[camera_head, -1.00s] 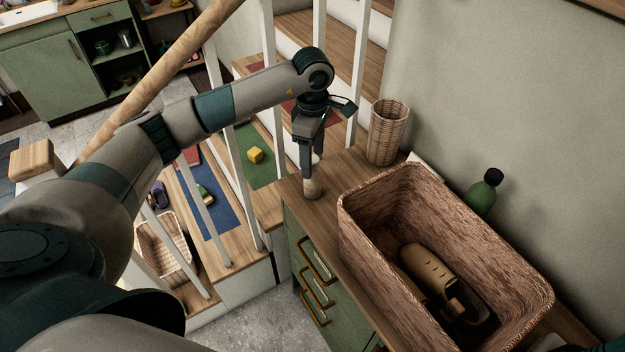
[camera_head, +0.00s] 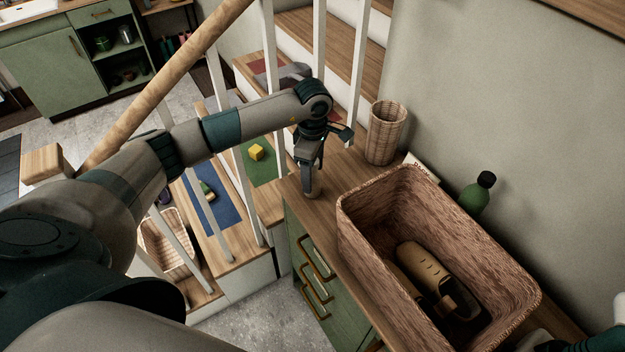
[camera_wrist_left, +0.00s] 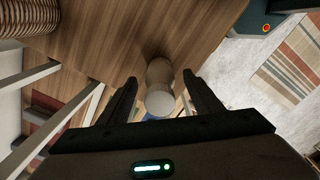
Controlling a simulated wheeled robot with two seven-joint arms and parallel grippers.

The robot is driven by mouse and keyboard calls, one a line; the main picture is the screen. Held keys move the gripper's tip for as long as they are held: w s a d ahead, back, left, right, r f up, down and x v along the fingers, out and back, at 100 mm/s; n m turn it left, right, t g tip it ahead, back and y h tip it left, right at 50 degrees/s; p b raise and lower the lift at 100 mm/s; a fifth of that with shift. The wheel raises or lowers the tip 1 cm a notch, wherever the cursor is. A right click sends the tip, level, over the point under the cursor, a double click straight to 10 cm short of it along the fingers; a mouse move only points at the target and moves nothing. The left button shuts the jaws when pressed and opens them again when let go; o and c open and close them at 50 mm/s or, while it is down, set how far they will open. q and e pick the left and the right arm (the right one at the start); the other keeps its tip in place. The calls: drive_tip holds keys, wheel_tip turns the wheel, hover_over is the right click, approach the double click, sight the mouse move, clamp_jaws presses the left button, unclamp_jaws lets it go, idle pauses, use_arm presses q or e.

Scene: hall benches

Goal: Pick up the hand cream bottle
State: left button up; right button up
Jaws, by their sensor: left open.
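A small beige bottle with a pale round top, which I take for the hand cream bottle (camera_wrist_left: 159,85), stands upright near the left end of the wooden cabinet top. In the left wrist view it is between the two fingers of my left gripper (camera_wrist_left: 160,78), with gaps on both sides. In the head view my left gripper (camera_head: 311,178) points down over it and hides most of it. The left gripper is open, and the bottle rests on the wood.
A large wicker basket (camera_head: 365,237) holding brown shoe-like items takes up much of the cabinet top (camera_head: 345,178). A tall wicker holder (camera_head: 385,133) and a green bottle with a black cap (camera_head: 474,197) stand along the wall. White stair balusters (camera_head: 320,50) are close behind my left arm.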

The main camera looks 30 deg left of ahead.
use_arm(q)
drive_tip(key=c, duration=1.2)
drive_tip(key=shift+w+r+b, duration=0.1)
drive_tip(key=shift+r+b, duration=0.25)
drive_tip(key=shift+r, duration=0.1)
wheel_tip(320, 180, up, 8)
drive_tip(key=b, duration=0.3)
drive_tip(key=shift+r+b, duration=0.15)
drive_tip(key=shift+b, duration=0.25)
drive_tip(key=shift+r, duration=0.45)
